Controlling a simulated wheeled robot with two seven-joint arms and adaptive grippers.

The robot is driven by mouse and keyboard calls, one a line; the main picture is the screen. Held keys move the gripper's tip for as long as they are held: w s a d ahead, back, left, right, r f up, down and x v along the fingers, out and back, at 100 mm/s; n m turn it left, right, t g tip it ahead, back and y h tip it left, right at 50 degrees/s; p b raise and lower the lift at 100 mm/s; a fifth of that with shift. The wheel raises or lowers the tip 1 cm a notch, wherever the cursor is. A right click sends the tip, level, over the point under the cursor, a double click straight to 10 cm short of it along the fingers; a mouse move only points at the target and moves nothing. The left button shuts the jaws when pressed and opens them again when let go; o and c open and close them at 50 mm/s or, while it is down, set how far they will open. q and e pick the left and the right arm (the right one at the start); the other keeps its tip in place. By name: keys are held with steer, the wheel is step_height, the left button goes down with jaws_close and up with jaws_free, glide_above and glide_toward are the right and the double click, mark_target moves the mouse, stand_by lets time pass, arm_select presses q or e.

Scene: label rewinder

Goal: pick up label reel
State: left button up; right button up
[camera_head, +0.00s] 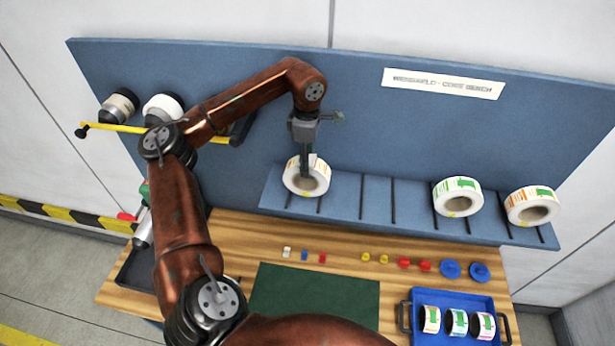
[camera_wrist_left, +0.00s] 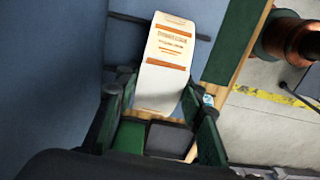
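A white label reel with orange print (camera_head: 294,181) stands at the left end of a tilted blue rack (camera_head: 345,193). My left gripper (camera_head: 306,172) reaches down from above onto this reel and partly covers it. In the left wrist view, the reel (camera_wrist_left: 167,62) lies between the tips of the two green fingers of the left gripper (camera_wrist_left: 158,85). The fingers are spread, with a narrow gap to the reel on the left side; contact on the right side is unclear. Two more reels, one green-printed (camera_head: 457,197) and one orange-and-green (camera_head: 531,206), stand further right. My right gripper is not in view.
Black dividers mark the rack, and its middle is free. A blue back panel (camera_head: 350,120) rises behind it. Below are a wooden bench (camera_head: 235,235), a green mat (camera_head: 315,295), small coloured parts and a blue tray (camera_head: 455,302) with small reels. A yellow bar (camera_head: 115,127) sticks out at left.

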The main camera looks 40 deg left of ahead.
arm_select(q)
jaws_close()
steer(key=shift+w+r, duration=0.1)
stand_by(0.6)
